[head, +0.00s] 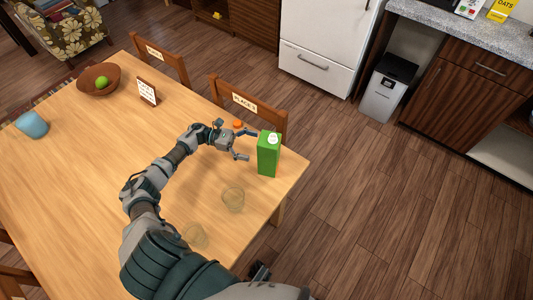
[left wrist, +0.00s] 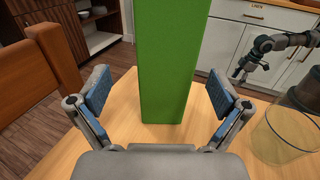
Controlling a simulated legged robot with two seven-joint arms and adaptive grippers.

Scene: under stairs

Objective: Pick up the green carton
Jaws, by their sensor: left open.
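The green carton (head: 268,158) stands upright near the right end of the wooden table, with a white cap on top. My left gripper (head: 247,146) is open just to the left of it, at table level. In the left wrist view the carton (left wrist: 166,65) rises between and beyond the two spread fingers (left wrist: 160,97), with a gap on each side. Its top is out of that view. Part of my other arm shows at the right of the left wrist view, with its gripper (left wrist: 239,74) small and unclear.
Two clear glasses (head: 233,199) (head: 195,235) stand on the table (head: 95,195) nearer the front. An orange object (head: 238,124) lies behind my left gripper. Chairs line the far edge.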

